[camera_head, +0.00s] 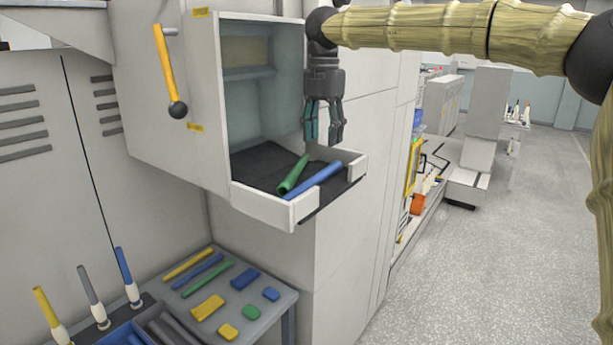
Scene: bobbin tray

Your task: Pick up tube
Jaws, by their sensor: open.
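A green tube (292,174) lies in the pale open tray (262,203) that juts from the cabinet. A blue tube (315,181) lies to its right, slanting toward the tray's front wall. The task's word "tube" could fit either one. My gripper (322,141) hangs fingers-down above the tray's back right part, open, with nothing between its fingers. In the picture its fingertips are just above and to the right of the green tube's upper end. They look apart from both tubes.
Low tray walls surround the tubes, and the cabinet recess (246,110) stands behind. A yellow-handled lever (168,65) is at upper left. A low table (259,326) below holds colored bars and blocks. Upright bobbins (127,277) stand at lower left. The floor (470,270) at right is clear.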

